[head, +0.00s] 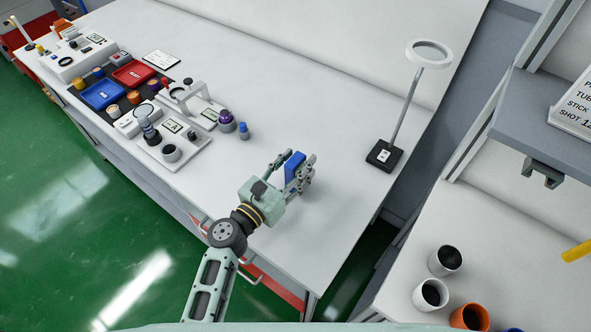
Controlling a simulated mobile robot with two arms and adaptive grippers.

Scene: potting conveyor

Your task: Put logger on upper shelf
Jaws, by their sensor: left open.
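My left gripper (297,166) is over the right part of the white bench and is open. A small blue block (293,169), which may be the logger, shows between its fingers. I cannot tell whether it touches a finger or what it rests on; the fingers hide part of it. A raised grey shelf (520,109), likely the upper shelf, is at the upper right, well away from the gripper. My right gripper is not in view.
A white sign (574,113) stands on the shelf. A ring-topped lamp on a black base (384,155) stands right of the gripper. Several pots, including an orange one (470,317), are at lower right. Trays and instruments crowd the bench's left. The bench (330,110) behind the gripper is clear.

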